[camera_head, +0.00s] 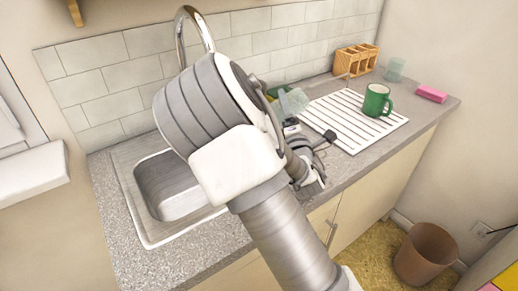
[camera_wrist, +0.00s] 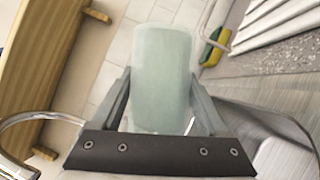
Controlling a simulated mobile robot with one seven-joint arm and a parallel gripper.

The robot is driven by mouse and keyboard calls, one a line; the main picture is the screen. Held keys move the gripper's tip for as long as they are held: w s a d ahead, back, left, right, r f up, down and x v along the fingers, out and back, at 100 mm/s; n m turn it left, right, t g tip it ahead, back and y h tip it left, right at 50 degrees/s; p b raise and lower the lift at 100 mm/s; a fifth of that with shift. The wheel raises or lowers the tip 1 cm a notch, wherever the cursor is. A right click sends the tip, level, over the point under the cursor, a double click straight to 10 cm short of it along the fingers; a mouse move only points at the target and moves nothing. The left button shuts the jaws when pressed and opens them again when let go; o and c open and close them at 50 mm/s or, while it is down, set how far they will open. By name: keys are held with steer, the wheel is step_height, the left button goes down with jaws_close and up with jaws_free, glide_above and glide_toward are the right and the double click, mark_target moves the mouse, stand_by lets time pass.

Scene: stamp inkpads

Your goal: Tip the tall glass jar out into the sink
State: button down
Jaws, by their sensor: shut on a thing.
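My gripper (camera_wrist: 159,84) is shut on a pale, see-through greenish glass jar (camera_wrist: 162,60), with one finger on each side of it. In the head view the glass jar (camera_head: 292,101) shows just behind my arm, raised near the wall side of the counter, and looks tilted. Its mouth and any contents cannot be made out. The steel sink (camera_head: 160,180) lies left of my arm, and the arm covers its right part. Part of the sink (camera_wrist: 275,150) also shows at the lower right of the wrist view.
A curved faucet (camera_head: 180,35) stands behind the sink. A yellow-green sponge (camera_wrist: 214,46) lies near the jar. To the right are a white drying rack (camera_head: 340,118), a green mug (camera_head: 377,101), a wooden caddy (camera_head: 355,60), another clear cup (camera_head: 394,69) and a pink block (camera_head: 431,93).

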mark_target(278, 102)
steer(key=n, duration=0.1)
steer(key=n+y, duration=0.1)
steer(key=a+r+n, duration=0.1)
steer(key=shift+s+a+t+b, duration=0.1)
steer(key=shift+s+t+b, duration=0.15)
steer(key=shift+t+b, duration=0.15)
steer(key=n, duration=0.1)
steer(key=r+y, duration=0.1)
steer(key=a+r+n+p, duration=0.1)
steer(key=shift+s+r+n+y, duration=0.2)
steer(key=shift+s+n+y, duration=0.05)
steer(key=shift+n+y, duration=0.05)
steer(key=shift+s+a+n+y, duration=0.2)
steer(key=shift+a+n+y, duration=0.15)
steer(key=shift+n, duration=0.55)
steer(key=shift+s+a+n+y+b, duration=0.1)
steer(key=shift+a+n+y+b, duration=0.15)
steer(key=shift+n, duration=0.2)
steer(key=shift+s+a+n+y+b, duration=0.15)
steer(key=shift+n+y, duration=0.15)
steer(key=shift+n, duration=0.15)
steer(key=shift+w+d+r, duration=0.1)
steer(key=shift+d+r, duration=0.05)
steer(key=shift+r, duration=0.05)
